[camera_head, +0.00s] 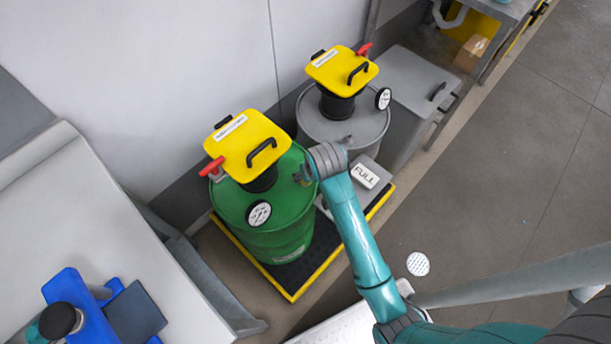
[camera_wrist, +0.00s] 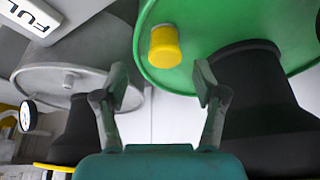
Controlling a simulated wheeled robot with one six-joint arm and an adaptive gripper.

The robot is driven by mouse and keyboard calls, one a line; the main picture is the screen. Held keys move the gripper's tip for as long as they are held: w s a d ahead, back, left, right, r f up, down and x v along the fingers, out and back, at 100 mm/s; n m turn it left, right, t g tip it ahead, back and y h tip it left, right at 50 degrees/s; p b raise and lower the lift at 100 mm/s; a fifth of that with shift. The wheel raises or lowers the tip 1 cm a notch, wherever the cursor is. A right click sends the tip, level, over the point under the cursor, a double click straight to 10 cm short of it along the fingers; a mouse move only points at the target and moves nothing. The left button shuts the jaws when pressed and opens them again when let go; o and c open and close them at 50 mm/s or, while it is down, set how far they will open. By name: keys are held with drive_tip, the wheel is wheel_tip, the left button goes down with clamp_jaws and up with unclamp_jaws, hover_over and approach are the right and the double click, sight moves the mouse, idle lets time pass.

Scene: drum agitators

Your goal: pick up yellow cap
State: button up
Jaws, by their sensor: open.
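The yellow cap (camera_wrist: 165,46) is a small ridged cylinder on top of the green drum (camera_wrist: 190,18), near its rim. My gripper (camera_wrist: 160,88) is open, with its two fingers spread and nothing between them. In the head view my gripper (camera_head: 303,174) is at the right edge of the green drum (camera_head: 275,225). The cap cannot be made out there and seems hidden by the gripper or wrist.
The green drum's agitator has a yellow plate (camera_head: 247,145), black handles and a red lever. A grey drum (camera_head: 343,130) with a similar agitator stands behind. A "FULL" sign (camera_head: 366,175) lies beside my arm. The yellow-edged pallet (camera_head: 292,297) holds the drums.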

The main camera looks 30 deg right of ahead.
drive_tip(key=shift+a+x, duration=0.15)
drive_tip(key=shift+x, duration=1.2)
drive_tip(key=shift+a+x, duration=0.15)
drive_tip(key=shift+x, duration=1.2)
drive_tip(key=shift+w, duration=0.1)
drive_tip(key=c, duration=0.9)
